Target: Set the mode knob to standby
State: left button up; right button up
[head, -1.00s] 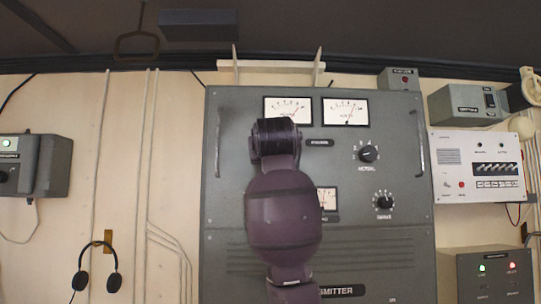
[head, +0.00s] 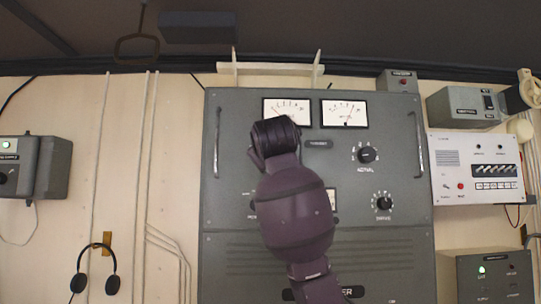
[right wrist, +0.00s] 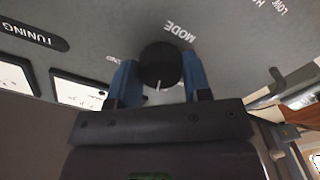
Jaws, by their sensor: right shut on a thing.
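The mode knob (right wrist: 160,64) is round and black, on the grey panel beside the printed word MODE, in the right wrist view. A short white mark shows at its edge, on the side toward my gripper. My right gripper (right wrist: 158,70) has its two blue fingers on either side of the knob and is shut on it. In the head view my dark purple right arm reaches up in front of the transmitter cabinet (head: 350,212) and hides the mode knob and the gripper's fingers. My left gripper is in neither view.
Two meters (head: 345,113) sit at the cabinet's top. An upper right knob (head: 367,155) and a drive knob (head: 383,203) stand clear of my arm. Metal handles (head: 420,145) flank the panel. Headphones (head: 95,272) hang at the left.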

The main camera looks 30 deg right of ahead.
jog(key=shift+r, duration=0.1)
jog(key=o, duration=0.9)
pick_arm(q)
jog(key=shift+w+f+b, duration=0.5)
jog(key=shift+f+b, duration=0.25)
jog(key=shift+b, duration=0.6)
pick_arm(e)
jog(key=shift+v, duration=5.4)
